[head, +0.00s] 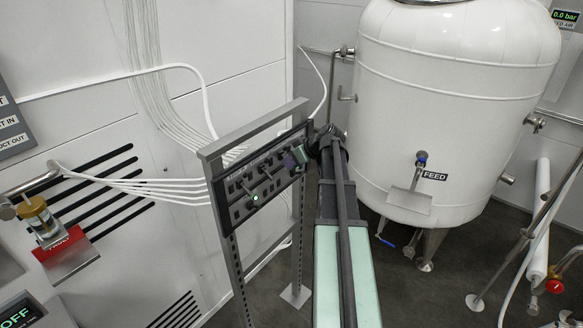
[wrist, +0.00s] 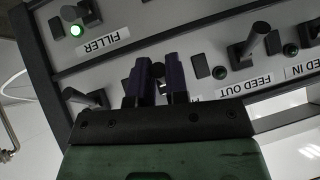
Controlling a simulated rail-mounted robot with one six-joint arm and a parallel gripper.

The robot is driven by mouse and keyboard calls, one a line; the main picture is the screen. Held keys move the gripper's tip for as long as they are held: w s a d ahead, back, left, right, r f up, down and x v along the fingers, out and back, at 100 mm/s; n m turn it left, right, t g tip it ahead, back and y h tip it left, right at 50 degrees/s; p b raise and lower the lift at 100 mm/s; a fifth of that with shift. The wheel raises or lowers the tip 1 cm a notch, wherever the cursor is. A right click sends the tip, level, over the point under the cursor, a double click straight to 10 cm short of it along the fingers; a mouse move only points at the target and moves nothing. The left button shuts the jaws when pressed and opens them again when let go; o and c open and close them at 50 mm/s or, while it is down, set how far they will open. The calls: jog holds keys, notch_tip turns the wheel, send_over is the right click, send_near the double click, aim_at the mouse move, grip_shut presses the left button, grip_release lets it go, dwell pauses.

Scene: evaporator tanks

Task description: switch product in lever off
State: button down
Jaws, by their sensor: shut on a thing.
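The control panel (head: 262,175) with rows of small black levers stands on a grey metal frame. My gripper (head: 299,157) is at the upper right part of the panel, and in the wrist view its two dark purple fingers (wrist: 158,78) reach against the panel face. The fingers are closed around a lever that they mostly hide. The label beside it (wrist: 196,97) is largely covered by my gripper, so I cannot read its name. The feed out lever (wrist: 247,46) stands to the right, with its label (wrist: 232,85) below. No readable product in label shows.
The filler label (wrist: 103,42) sits near a lit green lamp (wrist: 76,31). Another black lever (wrist: 87,98) is close to my gripper's left side. The feed in label (wrist: 302,70) is at the right edge. A large white tank (head: 450,110) stands right of the panel.

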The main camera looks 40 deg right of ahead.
jog(key=shift+f+t+y+b, duration=0.3)
jog(key=shift+f+t+b, duration=0.15)
jog(key=shift+t+b, duration=0.45)
jog(key=shift+b, duration=0.35)
jog(key=shift+w+r, duration=0.1)
jog(key=shift+r, duration=0.05)
jog(key=c, duration=1.1)
grip_release()
jog(key=p+v, duration=0.2)
jog(key=v, duration=0.3)
jog(key=p+v, duration=0.3)
jog(key=v, duration=0.2)
jog(key=shift+s+d, duration=0.15)
jog(key=shift+s, duration=0.3)
